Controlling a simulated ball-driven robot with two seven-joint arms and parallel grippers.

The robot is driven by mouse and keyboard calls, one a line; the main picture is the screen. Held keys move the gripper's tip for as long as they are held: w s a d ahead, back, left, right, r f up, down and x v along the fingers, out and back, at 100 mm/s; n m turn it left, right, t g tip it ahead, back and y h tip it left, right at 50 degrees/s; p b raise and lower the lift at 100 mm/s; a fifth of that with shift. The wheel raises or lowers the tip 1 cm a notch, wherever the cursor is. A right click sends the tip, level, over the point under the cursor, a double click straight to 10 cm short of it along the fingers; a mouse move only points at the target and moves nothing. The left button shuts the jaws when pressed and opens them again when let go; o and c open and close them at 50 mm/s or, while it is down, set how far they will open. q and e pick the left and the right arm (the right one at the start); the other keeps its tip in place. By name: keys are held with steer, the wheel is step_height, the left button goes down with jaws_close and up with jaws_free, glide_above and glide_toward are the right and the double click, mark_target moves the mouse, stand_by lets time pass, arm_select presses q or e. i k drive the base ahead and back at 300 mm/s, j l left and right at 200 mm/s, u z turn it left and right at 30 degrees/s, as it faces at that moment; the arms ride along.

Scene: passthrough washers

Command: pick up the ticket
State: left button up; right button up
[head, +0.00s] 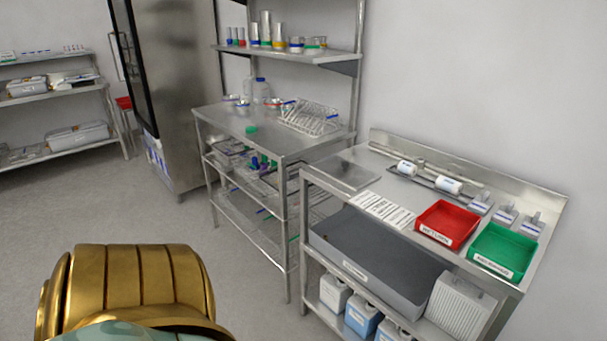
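Several white printed paper slips (383,210) lie flat on the front edge of the steel table at the right, left of the red tray. The print is too small to read, so I cannot tell which one is the ticket. Neither of my grippers is in view.
The steel table (343,172) holds a red tray (447,222), a green tray (503,250) and two white rolls (448,185). A grey bin (375,262) sits below. A wire rack (309,117) stands on another steel table (237,127). The floor (235,255) in front is clear.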

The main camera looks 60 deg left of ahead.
mark_target(367, 199)
steer(key=u, duration=1.45)
steer(key=i+j+z, duration=0.1)
steer(key=i+j, duration=0.2)
steer(key=i, duration=0.05)
